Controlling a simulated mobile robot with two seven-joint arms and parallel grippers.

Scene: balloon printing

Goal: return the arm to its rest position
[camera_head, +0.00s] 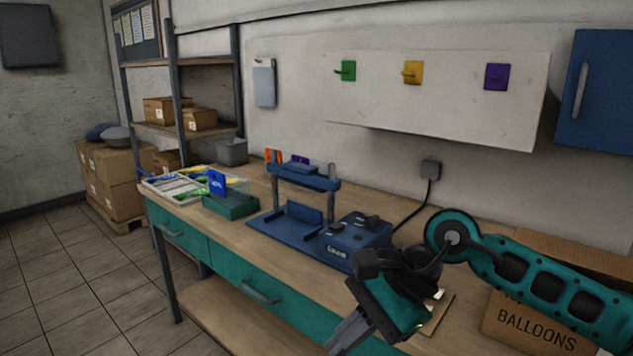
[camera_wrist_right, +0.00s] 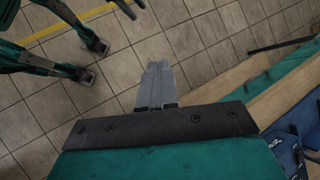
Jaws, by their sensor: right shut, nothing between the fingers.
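My right arm (camera_head: 540,275) comes in from the right in the head view and is bent over the front of the workbench (camera_head: 235,245). My right gripper (camera_head: 350,330) points down and to the left at the bench's front edge. In the right wrist view its fingers (camera_wrist_right: 157,85) are together, with nothing between them, above the tiled floor. My left gripper is not seen in the head view. The blue printing machine (camera_head: 345,240) stands on the bench behind my right gripper, apart from it.
A cardboard box marked BALLOONS (camera_head: 535,325) stands under my right forearm. Teal drawers (camera_head: 260,290) face the open floor (camera_head: 80,270).

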